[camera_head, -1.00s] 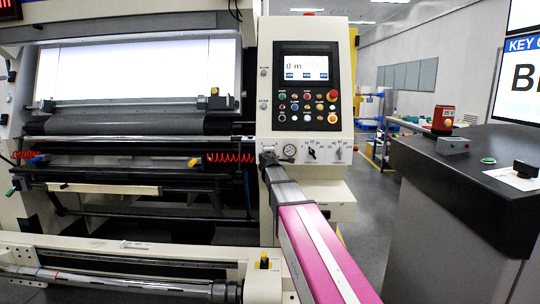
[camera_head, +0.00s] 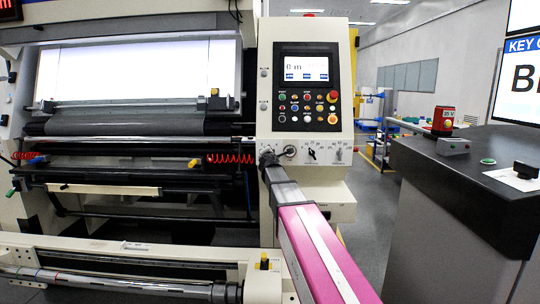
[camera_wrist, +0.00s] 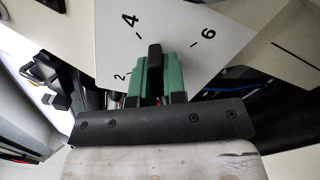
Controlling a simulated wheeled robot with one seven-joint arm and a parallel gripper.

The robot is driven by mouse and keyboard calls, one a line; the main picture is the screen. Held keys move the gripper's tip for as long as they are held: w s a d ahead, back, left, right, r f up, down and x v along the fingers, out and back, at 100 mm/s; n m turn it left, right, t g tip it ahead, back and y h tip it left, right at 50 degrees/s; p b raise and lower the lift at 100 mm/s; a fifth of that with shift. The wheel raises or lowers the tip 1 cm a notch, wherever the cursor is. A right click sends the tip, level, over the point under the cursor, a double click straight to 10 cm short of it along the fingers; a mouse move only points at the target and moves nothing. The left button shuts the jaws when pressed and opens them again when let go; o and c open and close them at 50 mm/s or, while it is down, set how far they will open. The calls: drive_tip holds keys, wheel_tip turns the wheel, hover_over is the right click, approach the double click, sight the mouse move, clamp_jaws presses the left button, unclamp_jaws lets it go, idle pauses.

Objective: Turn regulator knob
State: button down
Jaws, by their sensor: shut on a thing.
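The regulator knob (camera_wrist: 154,59) is a black bar-shaped handle on a white dial plate (camera_wrist: 110,45) marked 2, 4 and 6. In the wrist view my gripper (camera_wrist: 156,78) has its two green finger pads on either side of the knob, shut on it. The knob's top edge shows between the pads and points towards the gap between 4 and 6. In the head view my gripper (camera_head: 267,157) is at the left end of the panel's lower strip, left of a round gauge (camera_head: 291,151). There the gripper hides the knob.
A control panel (camera_head: 305,90) with a screen and several buttons stands above the strip. A black selector (camera_head: 312,154) sits right of the gauge. Red coiled hoses (camera_head: 231,159) hang to the left. A dark-topped cabinet (camera_head: 440,165) stands at the right, with open floor between.

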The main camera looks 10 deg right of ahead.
drive_tip(key=c, duration=1.2)
unclamp_jaws()
drive_tip(key=s, duration=0.3)
drive_tip(key=s+a, duration=0.1)
drive_tip(key=s, duration=0.3)
drive_tip(key=s+a, duration=0.1)
drive_tip(key=s, duration=0.2)
drive_tip(key=shift+s, duration=0.3)
